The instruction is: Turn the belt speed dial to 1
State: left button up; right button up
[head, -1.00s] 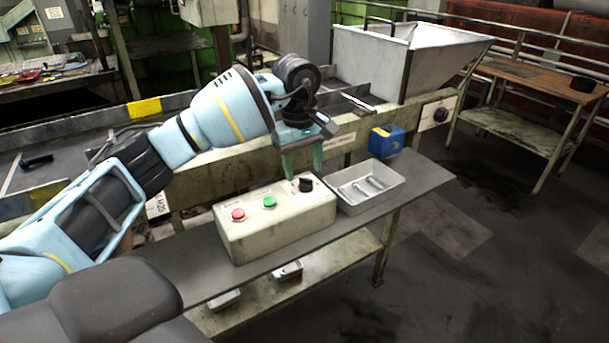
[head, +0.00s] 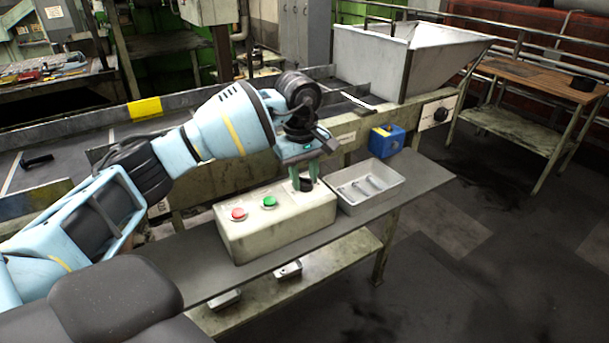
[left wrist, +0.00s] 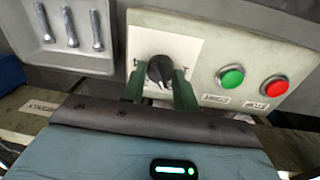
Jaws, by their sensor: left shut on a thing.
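The control box (head: 275,228) is cream, with a red button (head: 238,214), a green button (head: 269,202) and a black dial (head: 306,184) at its right end. In the left wrist view the dial (left wrist: 159,71) sits on a white plate (left wrist: 180,50), its lower part close to my fingers. My left gripper (head: 306,180) points down over the dial. Its green fingers are on either side of the knob and shut on it, as the left wrist view (left wrist: 158,85) also shows. The dial's scale numbers are too small to read. My right gripper is not in view.
A grey tray (head: 348,204) with several bolts stands just right of the box. A blue box (head: 386,140) is behind it, by the conveyor. A white hopper (head: 375,65) stands at the back. The bench (head: 430,180) is clear at its right end.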

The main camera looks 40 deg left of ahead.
pick_arm(q)
jog(key=shift+r, duration=0.1)
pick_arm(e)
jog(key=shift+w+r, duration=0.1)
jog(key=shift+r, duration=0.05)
pick_arm(q)
jog(key=n+p, duration=0.2)
jog(key=n, duration=0.2)
jog(key=shift+s+r+n, duration=0.1)
jog(key=shift+r+n, duration=0.05)
jog(key=shift+n, duration=0.15)
jog(key=n+p, duration=0.1)
jog(key=n, duration=0.1)
jog(key=shift+n+y, duration=0.3)
jog(key=shift+n, duration=0.1)
jog(key=shift+d+n+p, duration=0.1)
jog(key=shift+n+p, duration=0.45)
jog(key=shift+n, duration=0.65)
jog(key=shift+f+n+p, duration=0.2)
jog(key=shift+n+p, duration=0.15)
jog(key=shift+n, duration=0.65)
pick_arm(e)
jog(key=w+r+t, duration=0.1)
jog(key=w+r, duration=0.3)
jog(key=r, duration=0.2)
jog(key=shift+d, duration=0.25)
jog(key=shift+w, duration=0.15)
pick_arm(q)
jog(key=o, duration=1)
